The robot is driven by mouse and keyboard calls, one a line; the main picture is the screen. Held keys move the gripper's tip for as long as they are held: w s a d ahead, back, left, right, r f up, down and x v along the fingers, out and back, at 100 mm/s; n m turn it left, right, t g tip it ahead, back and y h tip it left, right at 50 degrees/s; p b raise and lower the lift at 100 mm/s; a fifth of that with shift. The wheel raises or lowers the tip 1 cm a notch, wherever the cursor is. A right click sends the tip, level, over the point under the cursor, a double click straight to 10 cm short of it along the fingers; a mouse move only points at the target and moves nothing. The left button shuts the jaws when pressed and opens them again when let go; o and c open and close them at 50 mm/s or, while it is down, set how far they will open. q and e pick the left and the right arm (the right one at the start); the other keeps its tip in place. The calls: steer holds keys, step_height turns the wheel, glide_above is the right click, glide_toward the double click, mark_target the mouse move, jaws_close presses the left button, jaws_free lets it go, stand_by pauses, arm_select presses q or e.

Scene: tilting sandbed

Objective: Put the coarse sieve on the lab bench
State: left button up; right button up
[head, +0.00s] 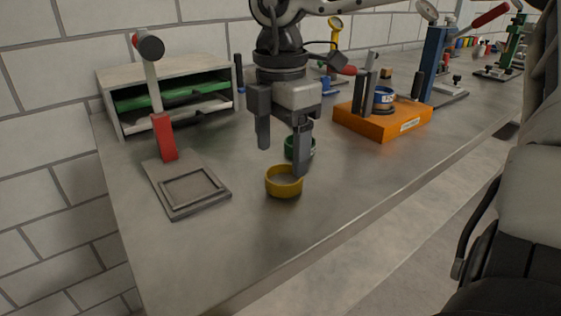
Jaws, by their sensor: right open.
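A yellow ring-shaped sieve (284,187) lies flat on the grey lab bench (330,205). A green ring-shaped sieve (290,152) sits just behind it, partly hidden by a finger. A blue ring with a white label (383,97) is on the orange block (372,124) to the right. I cannot read which one is the coarse sieve. My right gripper (282,158) points down, open and empty, over the yellow and green sieves. Its right fingertip overlaps the yellow sieve's far right rim; I cannot tell whether they touch. My left gripper is not in view.
A red-handled lever stand with a square frame base (187,187) is at the left. A grey shelf box (108,90) stands behind it. A blue press (434,65) and green stand (512,50) are at the right. The bench's front is clear.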

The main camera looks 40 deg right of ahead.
step_height(320, 180, up, 8)
steer(key=shift+f+p, duration=0.15)
steer(key=shift+p, duration=0.2)
stand_by(0.4)
